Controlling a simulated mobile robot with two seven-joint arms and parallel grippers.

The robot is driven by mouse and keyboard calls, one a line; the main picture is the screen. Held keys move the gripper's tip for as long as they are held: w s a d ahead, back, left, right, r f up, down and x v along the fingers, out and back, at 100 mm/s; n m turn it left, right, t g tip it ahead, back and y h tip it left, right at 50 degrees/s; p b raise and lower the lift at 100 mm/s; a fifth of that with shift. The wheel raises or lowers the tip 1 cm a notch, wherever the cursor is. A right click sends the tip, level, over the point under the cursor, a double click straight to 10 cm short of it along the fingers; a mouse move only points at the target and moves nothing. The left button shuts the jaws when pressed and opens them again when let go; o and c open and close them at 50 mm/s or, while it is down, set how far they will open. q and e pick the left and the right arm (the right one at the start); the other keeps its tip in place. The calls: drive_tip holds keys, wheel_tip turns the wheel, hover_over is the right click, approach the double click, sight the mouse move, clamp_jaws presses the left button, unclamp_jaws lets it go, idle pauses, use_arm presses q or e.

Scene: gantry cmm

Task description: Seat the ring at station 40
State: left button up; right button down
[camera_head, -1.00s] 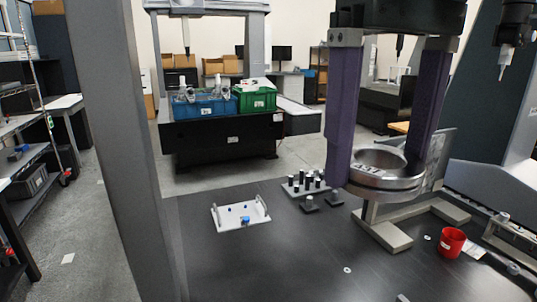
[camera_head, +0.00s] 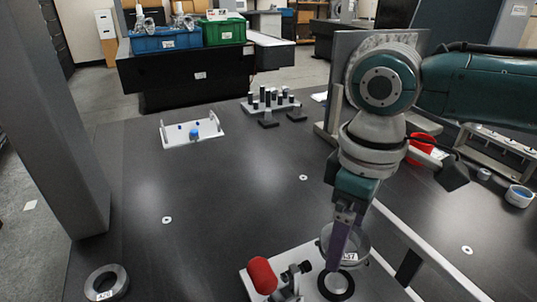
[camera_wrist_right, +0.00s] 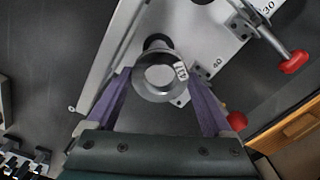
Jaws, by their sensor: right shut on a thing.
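A metal ring (camera_head: 362,246) with a printed label hangs from my right gripper (camera_head: 345,250), above a light fixture plate (camera_head: 385,290) at the bottom of the head view. In the right wrist view both purple fingers of my right gripper (camera_wrist_right: 158,76) are on either side of the ring (camera_wrist_right: 143,86). The plate (camera_wrist_right: 205,25) carries the printed numbers 40 and 30; the 40 lies just right of the ring. A dark round seat (camera_head: 337,285) shows below the ring, partly covered. The ring looks raised; the exact gap is unclear. My left gripper is out of view.
A red clamp handle (camera_head: 262,275) stands left of the seat. Another ring (camera_head: 107,283) lies at the table's front left. A white tray (camera_head: 192,130), a block of dark pins (camera_head: 271,103) and a red cup (camera_head: 422,148) stand farther back. The middle left tabletop is mostly clear.

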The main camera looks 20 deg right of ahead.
sight(337, 281)
drive_tip(key=shift+s+d+f+b, duration=0.1)
drive_tip(key=shift+d+f+b, duration=0.05)
drive_tip(key=shift+f+b, duration=0.7)
drive_tip(key=shift+d+f+b, duration=0.1)
drive_tip(key=shift+f+b, duration=0.65)
drive_tip(key=shift+f, duration=0.2)
use_arm(q)
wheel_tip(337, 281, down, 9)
drive_tip(key=b, duration=0.5)
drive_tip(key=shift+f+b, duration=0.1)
drive_tip(key=shift+b, duration=0.3)
use_arm(e)
wheel_tip(337, 281, down, 4)
drive_tip(key=shift+f, duration=0.15)
use_arm(q)
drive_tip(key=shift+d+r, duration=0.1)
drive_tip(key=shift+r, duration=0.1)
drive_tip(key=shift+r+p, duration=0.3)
drive_tip(key=shift+p, duration=0.2)
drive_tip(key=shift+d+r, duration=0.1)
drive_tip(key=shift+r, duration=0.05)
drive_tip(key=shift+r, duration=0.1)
